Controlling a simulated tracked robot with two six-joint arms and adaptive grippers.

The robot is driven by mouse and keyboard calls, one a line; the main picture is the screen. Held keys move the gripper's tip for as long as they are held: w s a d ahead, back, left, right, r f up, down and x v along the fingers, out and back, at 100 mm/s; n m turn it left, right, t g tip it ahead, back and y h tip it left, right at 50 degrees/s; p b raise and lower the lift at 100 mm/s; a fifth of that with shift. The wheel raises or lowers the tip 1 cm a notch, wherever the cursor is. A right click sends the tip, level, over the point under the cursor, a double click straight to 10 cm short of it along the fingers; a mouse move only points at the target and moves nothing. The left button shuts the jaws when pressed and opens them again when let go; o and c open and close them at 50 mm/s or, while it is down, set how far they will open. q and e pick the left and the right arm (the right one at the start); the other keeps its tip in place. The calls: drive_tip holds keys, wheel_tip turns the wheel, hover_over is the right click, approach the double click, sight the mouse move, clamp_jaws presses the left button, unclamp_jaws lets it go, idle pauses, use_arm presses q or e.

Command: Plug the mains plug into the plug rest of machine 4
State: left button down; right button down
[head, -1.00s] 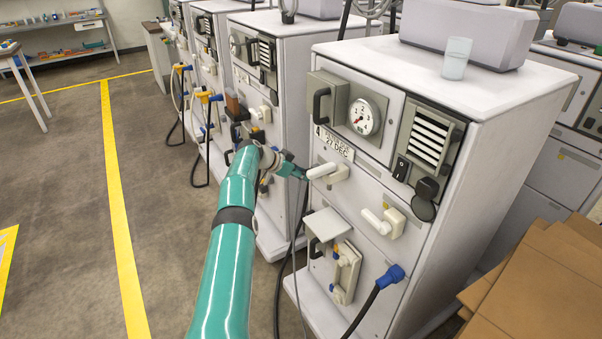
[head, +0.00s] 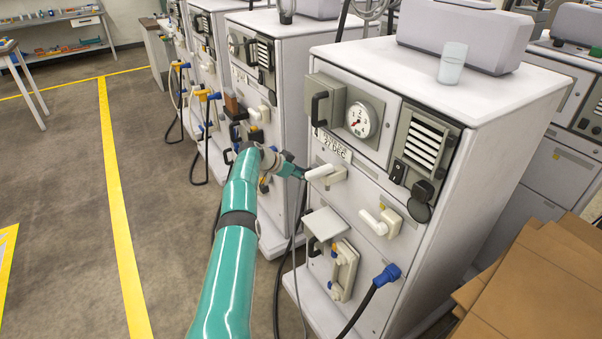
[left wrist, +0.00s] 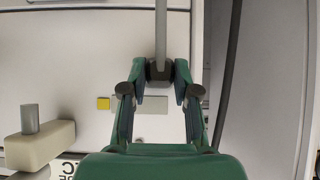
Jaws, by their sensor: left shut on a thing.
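Machine 4 (head: 375,120) is the near white cabinet with a "4" label, a gauge and white lever handles. My left gripper (head: 301,173) is beside its front left edge, next to the upper lever handle (head: 326,173). In the left wrist view my left gripper (left wrist: 160,84) is shut on a dark plug (left wrist: 159,70), apparently the mains plug, with a grey cable running from it. The plug is hardly visible in the head view. The cabinet face lies behind it; I cannot tell whether they touch. I cannot tell which fitting is the plug rest. My right gripper is out of view.
A blue connector (head: 388,275) with a black cable sits low on machine 4. A clear cup (head: 453,63) stands on top. Cardboard (head: 545,275) lies at right. Similar machines (head: 262,90) stand in a row behind. The floor (head: 60,160) at left is clear.

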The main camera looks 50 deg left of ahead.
use_arm(q)
drive_tip(key=shift+w+d, duration=0.15)
drive_tip(key=shift+d, duration=0.05)
drive_tip(key=c, duration=0.8)
unclamp_jaws()
